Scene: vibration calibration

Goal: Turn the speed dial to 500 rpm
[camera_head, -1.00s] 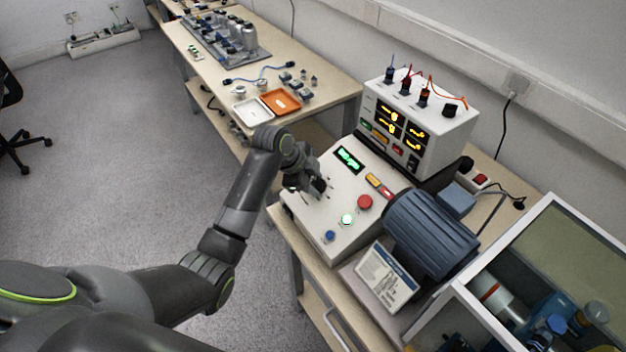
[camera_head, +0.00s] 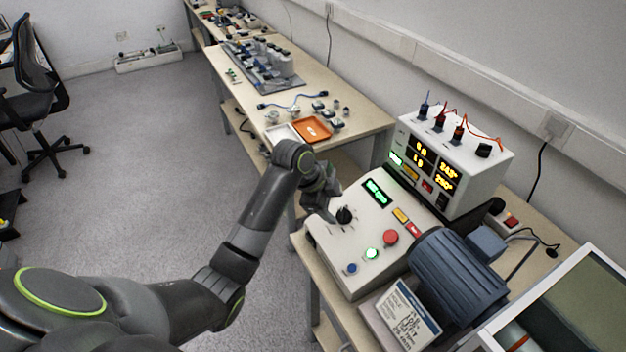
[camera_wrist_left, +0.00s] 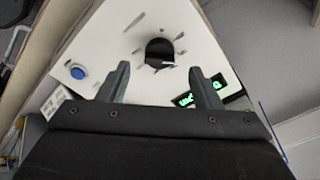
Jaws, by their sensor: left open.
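The speed dial (camera_head: 345,214) is a black round knob on the sloped top of the white control box (camera_head: 352,262), with tick marks around it. It also shows in the left wrist view (camera_wrist_left: 159,51). My left gripper (camera_head: 330,203) is open just to the dial's left in the head view. In the left wrist view its fingers (camera_wrist_left: 160,70) stand apart, with the dial beyond and between their tips, apparently not gripped. The box's display (camera_head: 376,191) glows green, but its characters are too small to read surely. My right gripper is not in view.
A red button (camera_head: 390,237), a lit green button (camera_head: 372,254) and a blue button (camera_head: 351,268) sit near the dial. A blue-grey motor (camera_head: 458,275) stands to the right. A white instrument (camera_head: 455,165) with plugged cables stands behind the box.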

